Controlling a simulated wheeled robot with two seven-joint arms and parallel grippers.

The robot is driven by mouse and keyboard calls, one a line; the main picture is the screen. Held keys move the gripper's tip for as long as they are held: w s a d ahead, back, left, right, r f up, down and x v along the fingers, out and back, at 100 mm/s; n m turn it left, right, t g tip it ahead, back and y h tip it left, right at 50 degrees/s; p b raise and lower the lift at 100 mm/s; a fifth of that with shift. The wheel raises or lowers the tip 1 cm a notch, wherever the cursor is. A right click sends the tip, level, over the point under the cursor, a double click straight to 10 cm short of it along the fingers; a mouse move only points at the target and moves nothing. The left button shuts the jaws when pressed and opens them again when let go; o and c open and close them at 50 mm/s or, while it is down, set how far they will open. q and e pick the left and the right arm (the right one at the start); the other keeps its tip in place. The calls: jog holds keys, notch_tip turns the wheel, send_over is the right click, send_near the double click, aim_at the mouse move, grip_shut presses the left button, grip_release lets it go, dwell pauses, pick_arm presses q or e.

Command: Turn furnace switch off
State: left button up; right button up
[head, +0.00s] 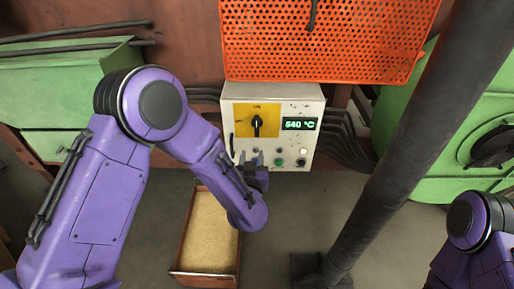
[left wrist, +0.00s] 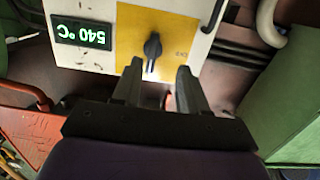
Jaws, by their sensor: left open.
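The furnace switch (head: 257,125) is a black rotary knob on a yellow plate (head: 271,113) on the white control box (head: 229,100). In the head view the knob points roughly straight up. The knob also shows in the left wrist view (left wrist: 152,47), just beyond my fingertips. My left gripper (head: 252,160) is below the knob in the head view, in front of the box. In the left wrist view its two fingers (left wrist: 160,68) are open, apart, with the knob in line with the gap between them. Whether they touch it cannot be told. My right gripper is not in view.
A green display (head: 299,124) reads 540 °C beside the yellow plate, with small buttons (head: 280,162) below. An orange perforated panel (head: 330,45) hangs above the box. A sand-filled tray (head: 206,273) lies below. A dark pillar (head: 398,165) stands to the right.

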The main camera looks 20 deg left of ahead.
aim_at(257, 126)
pick_arm(q)
jog(key=shift+t+y, duration=0.3)
jog(key=shift+t, duration=0.2)
jog(key=r+x, duration=0.1)
jog(key=x, duration=0.6)
jog(key=d+r+x, duration=0.1)
jog(key=x, duration=0.3)
jog(key=shift+w+r+b, duration=0.3)
jog(key=shift+w, duration=0.15)
jog(key=shift+s+r, duration=0.1)
grip_shut()
